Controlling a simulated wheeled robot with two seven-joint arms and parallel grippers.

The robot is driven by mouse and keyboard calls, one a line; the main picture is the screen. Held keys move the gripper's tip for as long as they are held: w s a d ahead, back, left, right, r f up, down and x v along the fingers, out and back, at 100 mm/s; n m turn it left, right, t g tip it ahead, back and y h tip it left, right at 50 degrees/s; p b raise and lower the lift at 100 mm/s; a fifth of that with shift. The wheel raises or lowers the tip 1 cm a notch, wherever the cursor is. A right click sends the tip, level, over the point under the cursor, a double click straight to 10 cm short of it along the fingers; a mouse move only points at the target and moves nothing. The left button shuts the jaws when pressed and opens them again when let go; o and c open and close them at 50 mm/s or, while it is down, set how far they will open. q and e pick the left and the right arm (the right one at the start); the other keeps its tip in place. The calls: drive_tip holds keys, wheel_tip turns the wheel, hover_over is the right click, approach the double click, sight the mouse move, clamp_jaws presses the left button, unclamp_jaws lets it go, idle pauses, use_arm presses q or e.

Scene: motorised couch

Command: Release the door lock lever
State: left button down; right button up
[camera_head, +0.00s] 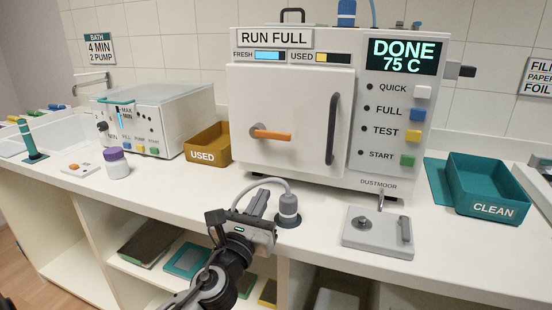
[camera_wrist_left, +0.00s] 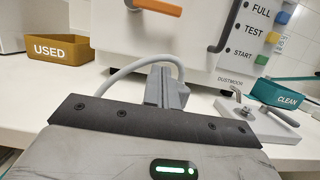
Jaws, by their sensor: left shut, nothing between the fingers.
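The door lock lever (camera_head: 272,134) is an orange handle on a grey pivot, on the left part of the white steriliser door (camera_head: 295,100). It lies nearly level, its handle pointing right. Part of it shows at the top of the left wrist view (camera_wrist_left: 155,6). A dark grey vertical door handle (camera_head: 333,128) is to its right. My left gripper (camera_head: 262,191) is shut and empty, low in front of the machine, below the lever and apart from it. Its closed fingers also show in the left wrist view (camera_wrist_left: 168,88). My right gripper is not in view.
A grey fitting (camera_head: 288,208) with a curved hose stands close beside my left gripper. A plate with a small handle (camera_head: 378,232) lies to the right. The USED tray (camera_head: 207,145) is left, the CLEAN tray (camera_head: 487,187) right. The display (camera_head: 403,57) reads DONE 75 C.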

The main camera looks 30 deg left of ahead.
sight(271, 133)
use_arm(q)
drive_tip(key=x, duration=0.3)
drive_tip(key=p+x, duration=0.1)
drive_tip(key=x, duration=0.3)
drive_tip(key=p+x, duration=0.1)
drive_tip(key=x, duration=0.2)
drive_tip(key=shift+w+r, duration=0.2)
drive_tip(key=shift+r, duration=0.15)
wheel_tip(271, 133, up, 3)
drive_tip(key=shift+s+r+p, duration=0.15)
drive_tip(key=shift+p, duration=1)
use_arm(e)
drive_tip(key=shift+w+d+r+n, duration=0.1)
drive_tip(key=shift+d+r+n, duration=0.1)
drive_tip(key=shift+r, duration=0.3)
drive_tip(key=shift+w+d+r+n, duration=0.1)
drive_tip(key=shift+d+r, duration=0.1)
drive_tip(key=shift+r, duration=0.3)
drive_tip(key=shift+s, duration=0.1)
